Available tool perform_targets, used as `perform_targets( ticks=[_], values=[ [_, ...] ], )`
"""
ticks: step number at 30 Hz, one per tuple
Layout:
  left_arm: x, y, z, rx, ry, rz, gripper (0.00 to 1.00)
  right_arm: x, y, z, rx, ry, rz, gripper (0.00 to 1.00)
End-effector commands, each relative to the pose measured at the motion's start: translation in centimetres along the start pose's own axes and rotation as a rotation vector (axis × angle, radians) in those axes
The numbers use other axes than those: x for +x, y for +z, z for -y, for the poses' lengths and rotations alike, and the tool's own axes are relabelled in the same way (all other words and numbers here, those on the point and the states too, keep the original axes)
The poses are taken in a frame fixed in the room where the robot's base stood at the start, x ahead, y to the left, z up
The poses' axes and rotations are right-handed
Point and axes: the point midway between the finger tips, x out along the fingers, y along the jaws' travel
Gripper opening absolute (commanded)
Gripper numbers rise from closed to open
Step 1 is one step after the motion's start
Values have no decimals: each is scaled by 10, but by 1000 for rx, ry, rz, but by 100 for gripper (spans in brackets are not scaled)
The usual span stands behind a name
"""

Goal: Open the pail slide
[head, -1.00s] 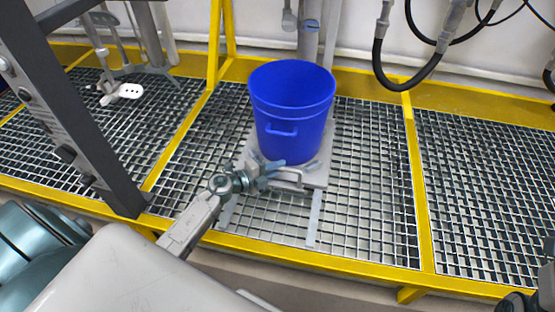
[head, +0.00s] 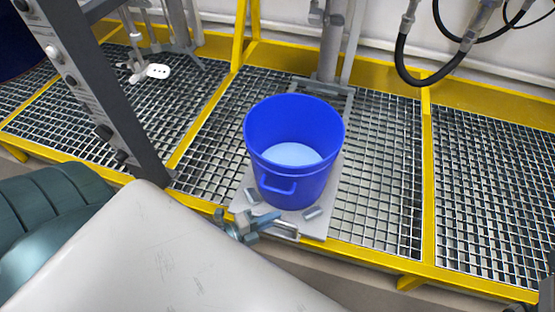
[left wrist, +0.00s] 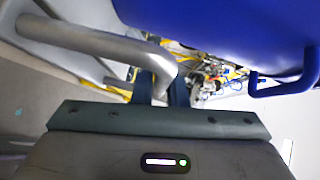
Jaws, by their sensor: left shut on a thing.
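The blue pail (head: 290,185) stands upright on the grey slide plate (head: 319,220), with a pale blue surface visible inside it. The plate is at the front yellow rail, and its rails run back across the grating. My left gripper (head: 268,222) is shut on the slide handle (head: 287,231) at the plate's front edge. In the left wrist view, the bent grey handle (left wrist: 85,38) runs to my left fingers (left wrist: 163,88). The pail (left wrist: 225,25) is just beyond, with its own handle at the right. My right gripper does not show clearly.
A yellow-framed grating (head: 385,180) spreads around the slide. A dark grey upright (head: 105,100) stands at the left. Black hoses (head: 425,75) hang at the back right. A grey vertical pipe (head: 332,45) stands behind the pail.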

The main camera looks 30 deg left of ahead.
Motion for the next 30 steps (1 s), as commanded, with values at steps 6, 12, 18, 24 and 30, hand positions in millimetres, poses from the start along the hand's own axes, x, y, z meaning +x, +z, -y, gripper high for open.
perform_targets(
  ticks=[6, 12, 18, 24, 30],
  values=[
    [-15, -15, -4, -1, 2, 0, 0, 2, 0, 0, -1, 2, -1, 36],
    [-19, -19, -6, 0, 1, 1, 0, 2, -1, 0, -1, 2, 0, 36],
    [-19, -19, -6, 0, 1, 1, 0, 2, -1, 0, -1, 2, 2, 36],
    [-19, -19, -6, 0, 1, 0, 32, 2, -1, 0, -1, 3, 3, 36],
    [-19, -19, -6, 0, 0, 0, 34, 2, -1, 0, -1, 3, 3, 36]
  ],
)
